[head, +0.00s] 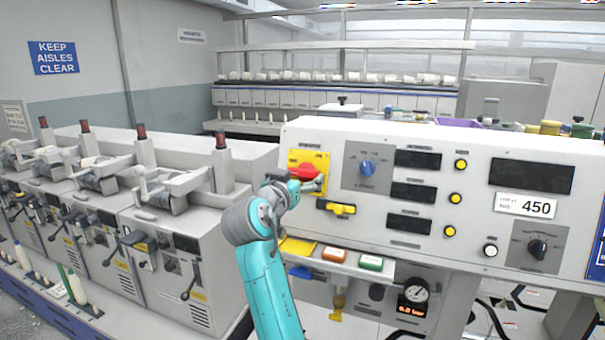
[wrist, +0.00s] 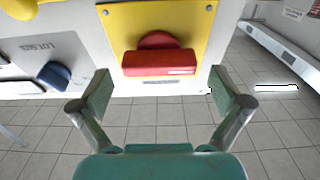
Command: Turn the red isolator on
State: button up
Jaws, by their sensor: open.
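The red isolator (head: 303,172) is a red rotary handle on a yellow plate (head: 321,160) at the left end of the grey control panel. In the wrist view the red handle (wrist: 158,62) lies crosswise in the picture on its yellow plate (wrist: 200,20). My gripper (head: 308,187) is close to the handle in the head view. In the wrist view my gripper (wrist: 167,92) is open, its two pads on either side of the handle's ends and apart from it. A label below the plate is too small to read.
A yellow handle (head: 341,209) sits just below the isolator. A blue knob (head: 367,168) is to its right, also seen in the wrist view (wrist: 56,75). Yellow buttons and a black knob (head: 537,248) are farther right. A gauge (head: 416,292) hangs below the panel.

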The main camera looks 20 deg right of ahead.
jog(key=shift+x, duration=1.45)
jog(key=c, duration=1)
